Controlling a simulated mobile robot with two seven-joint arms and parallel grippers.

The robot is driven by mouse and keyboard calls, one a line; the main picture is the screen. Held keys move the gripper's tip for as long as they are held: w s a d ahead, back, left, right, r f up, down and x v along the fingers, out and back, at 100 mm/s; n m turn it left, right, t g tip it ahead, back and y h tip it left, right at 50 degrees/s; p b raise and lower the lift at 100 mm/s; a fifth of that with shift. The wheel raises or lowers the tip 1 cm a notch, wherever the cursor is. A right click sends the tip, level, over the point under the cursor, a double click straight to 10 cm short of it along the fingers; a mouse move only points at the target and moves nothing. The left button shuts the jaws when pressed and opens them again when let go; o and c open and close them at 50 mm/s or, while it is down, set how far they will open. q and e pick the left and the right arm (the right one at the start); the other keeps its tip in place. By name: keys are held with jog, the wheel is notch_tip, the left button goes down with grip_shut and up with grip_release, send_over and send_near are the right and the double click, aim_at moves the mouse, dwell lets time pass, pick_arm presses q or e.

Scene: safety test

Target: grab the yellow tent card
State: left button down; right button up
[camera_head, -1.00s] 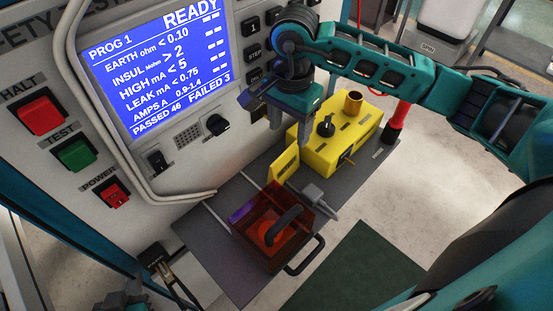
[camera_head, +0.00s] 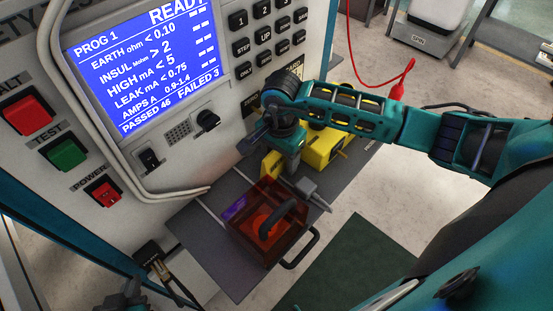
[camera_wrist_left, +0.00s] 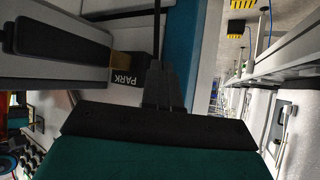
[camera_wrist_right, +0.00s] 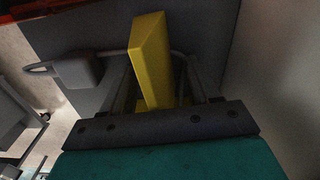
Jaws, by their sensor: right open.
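The yellow tent card (camera_head: 272,163) stands on the grey shelf beside the tester panel, partly hidden by my right gripper in the head view. My right gripper (camera_head: 284,168) is lowered over it from above. In the right wrist view the card (camera_wrist_right: 150,62) shows as a tilted yellow wedge between the open fingers (camera_wrist_right: 156,80). I cannot tell whether either finger touches it. My left gripper (camera_wrist_left: 162,85) is low at the left, away from the card, beside a block marked PARK. Its fingers look closed together, with nothing visible between them.
A yellow box (camera_head: 322,148) stands right behind my right gripper. A clear red box with a black handle (camera_head: 265,225) sits in front of the card. A grey connector (camera_head: 306,187) lies close to the card's right. The panel (camera_head: 215,165) rises at the left.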

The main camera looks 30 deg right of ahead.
jog(key=shift+c, duration=0.3)
jog(key=shift+c, duration=0.9)
grip_shut()
jog(key=shift+r, duration=0.1)
jog(key=shift+r, duration=0.45)
notch_tip(320, 180, up, 27)
jog(key=p, duration=0.2)
